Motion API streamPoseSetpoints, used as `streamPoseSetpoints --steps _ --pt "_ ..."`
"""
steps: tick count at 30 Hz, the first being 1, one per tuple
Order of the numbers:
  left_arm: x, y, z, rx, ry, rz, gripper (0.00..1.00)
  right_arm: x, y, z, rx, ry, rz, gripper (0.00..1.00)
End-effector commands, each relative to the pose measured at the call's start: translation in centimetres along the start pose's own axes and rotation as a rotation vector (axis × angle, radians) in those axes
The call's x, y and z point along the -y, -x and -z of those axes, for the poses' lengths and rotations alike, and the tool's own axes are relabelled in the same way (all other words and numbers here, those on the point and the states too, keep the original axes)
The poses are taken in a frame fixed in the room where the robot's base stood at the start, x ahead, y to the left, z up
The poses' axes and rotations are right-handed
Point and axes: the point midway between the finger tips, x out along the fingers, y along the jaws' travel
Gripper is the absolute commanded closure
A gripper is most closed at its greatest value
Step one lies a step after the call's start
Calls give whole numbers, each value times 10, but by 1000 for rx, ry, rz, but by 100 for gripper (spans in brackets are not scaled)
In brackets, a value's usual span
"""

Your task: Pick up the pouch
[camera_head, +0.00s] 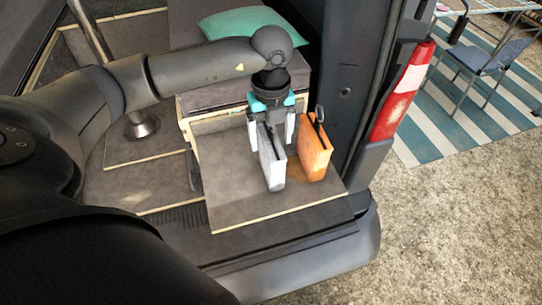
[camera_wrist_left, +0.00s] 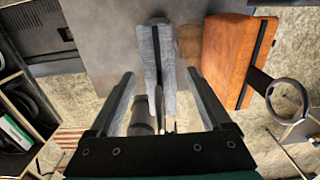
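A flat grey pouch (camera_head: 271,168) stands upright on the grey-brown board at the van's tailgate. An orange-brown pouch (camera_head: 314,158) with a dark strap and ring stands just to its right. My left gripper (camera_head: 271,138) points down over the grey pouch, with one finger on each side of it. In the left wrist view the fingers (camera_wrist_left: 160,76) are apart, and the grey pouch (camera_wrist_left: 156,48) shows between them with gaps on both sides. The orange pouch (camera_wrist_left: 228,58) lies outside the right finger. My right gripper is not in view.
The board (camera_head: 225,195) is bare left of and in front of the pouches. A teal cushion (camera_head: 250,22) lies behind. The van's door pillar and red-white tail light (camera_head: 402,92) stand close on the right. A metal post (camera_head: 142,126) stands at left.

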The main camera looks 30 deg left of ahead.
Motion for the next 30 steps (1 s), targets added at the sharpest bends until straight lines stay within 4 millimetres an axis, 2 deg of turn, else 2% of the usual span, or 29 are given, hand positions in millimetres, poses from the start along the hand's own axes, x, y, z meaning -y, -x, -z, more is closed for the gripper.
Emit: streamPoseSetpoints --steps 2,21,30 --pt "0 0 0 0 0 0 29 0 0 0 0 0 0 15" --pt "0 1 0 0 0 1 100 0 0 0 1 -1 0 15" --pt "0 1 0 0 0 1 100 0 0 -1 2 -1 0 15"
